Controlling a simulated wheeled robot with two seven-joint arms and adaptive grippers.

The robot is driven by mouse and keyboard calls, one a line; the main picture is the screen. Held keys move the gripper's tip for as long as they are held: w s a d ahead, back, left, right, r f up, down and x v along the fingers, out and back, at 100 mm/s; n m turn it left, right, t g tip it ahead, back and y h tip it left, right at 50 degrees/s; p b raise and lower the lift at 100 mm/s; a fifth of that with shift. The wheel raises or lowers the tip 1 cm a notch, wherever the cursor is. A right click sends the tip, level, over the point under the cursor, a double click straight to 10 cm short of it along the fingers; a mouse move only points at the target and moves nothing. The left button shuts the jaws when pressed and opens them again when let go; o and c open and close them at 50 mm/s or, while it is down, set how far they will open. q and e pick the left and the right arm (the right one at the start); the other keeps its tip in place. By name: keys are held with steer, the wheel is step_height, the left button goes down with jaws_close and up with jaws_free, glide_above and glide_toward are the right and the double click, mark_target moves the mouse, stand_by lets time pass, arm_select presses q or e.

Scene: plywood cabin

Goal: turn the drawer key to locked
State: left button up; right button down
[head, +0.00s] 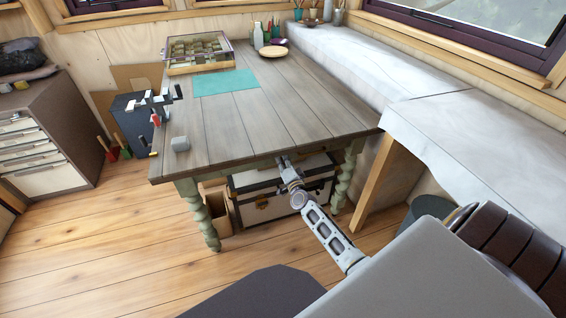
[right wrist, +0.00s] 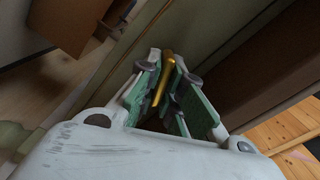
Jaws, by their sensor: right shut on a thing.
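The brass-coloured key (right wrist: 162,82) shows in the right wrist view, between the green-padded fingers of my right gripper (right wrist: 168,70). The gripper is shut on it. The key's far end points to the greenish front under the table edge; whether it sits fully in the lock, and how far it is turned, I cannot tell. In the head view my right gripper (head: 285,163) is at the front edge of the wooden table (head: 225,120), and it hides the key and lock there. My left gripper is not in view.
A latched trunk (head: 262,207) stands under the table. A teal mat (head: 226,82) and a divided box (head: 200,66) lie farther back. The floor in front is clear.

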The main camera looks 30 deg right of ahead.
steer(key=m, duration=0.3)
steer(key=shift+f+b, duration=0.15)
steer(key=shift+b, duration=0.25)
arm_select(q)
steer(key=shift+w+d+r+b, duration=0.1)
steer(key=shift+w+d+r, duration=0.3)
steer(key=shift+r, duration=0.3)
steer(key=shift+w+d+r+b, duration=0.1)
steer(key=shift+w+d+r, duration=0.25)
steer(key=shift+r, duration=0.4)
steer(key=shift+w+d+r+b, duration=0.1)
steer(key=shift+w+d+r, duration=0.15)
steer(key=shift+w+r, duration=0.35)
arm_select(e)
steer(key=shift+m, duration=1.2)
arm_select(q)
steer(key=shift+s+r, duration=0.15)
arm_select(e)
steer(key=c, duration=1.6)
jaws_free()
steer(key=shift+d, duration=0.1)
steer(key=shift+o, duration=0.2)
steer(key=shift+s, duration=0.1)
steer(key=v, duration=1.2)
